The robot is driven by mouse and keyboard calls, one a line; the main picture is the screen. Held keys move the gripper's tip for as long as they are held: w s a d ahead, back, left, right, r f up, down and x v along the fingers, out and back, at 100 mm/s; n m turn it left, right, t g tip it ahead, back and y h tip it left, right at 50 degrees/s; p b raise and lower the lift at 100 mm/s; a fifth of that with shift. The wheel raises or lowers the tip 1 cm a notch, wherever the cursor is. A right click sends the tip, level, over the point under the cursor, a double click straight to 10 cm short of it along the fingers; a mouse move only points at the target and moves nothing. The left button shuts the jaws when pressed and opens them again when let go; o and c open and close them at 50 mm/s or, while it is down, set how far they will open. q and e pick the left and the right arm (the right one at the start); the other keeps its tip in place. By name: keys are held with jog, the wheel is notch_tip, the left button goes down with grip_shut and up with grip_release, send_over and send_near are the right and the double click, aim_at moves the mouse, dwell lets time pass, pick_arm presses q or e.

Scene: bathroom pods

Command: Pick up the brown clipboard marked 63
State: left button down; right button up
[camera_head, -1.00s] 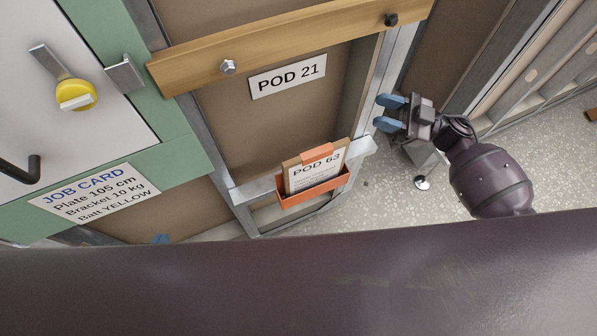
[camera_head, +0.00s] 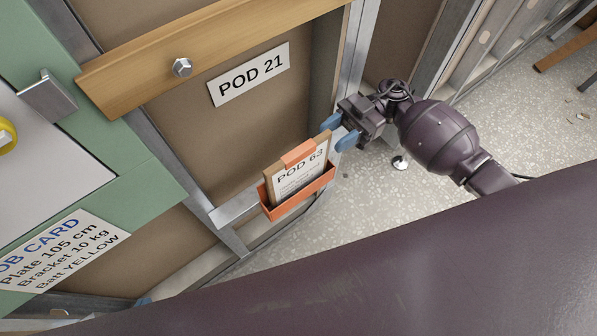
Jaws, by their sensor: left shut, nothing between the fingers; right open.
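The brown clipboard (camera_head: 298,178) stands in an orange wall holder (camera_head: 303,196). It carries a white sheet headed POD 63 and an orange clip at its top; its lower part is hidden by the holder. My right gripper (camera_head: 337,132) has blue fingertips and is open, with nothing between them. It is just beyond the clipboard's upper right corner, apparently not touching it. My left gripper (camera_head: 143,302) shows only as a small blue tip at the lower left, shut and far from the clipboard. The rest of it is hidden behind my dark body.
A wooden rail (camera_head: 210,50) with a bolt crosses above the POD 21 label (camera_head: 249,75). Metal studs frame the brown panel. A job card (camera_head: 50,255) is on the green panel at left. Speckled floor (camera_head: 400,210) lies open at right.

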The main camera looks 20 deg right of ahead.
aim_at(317, 149)
jog(key=shift+x, duration=2.7)
jog(key=shift+d, duration=0.1)
grip_shut()
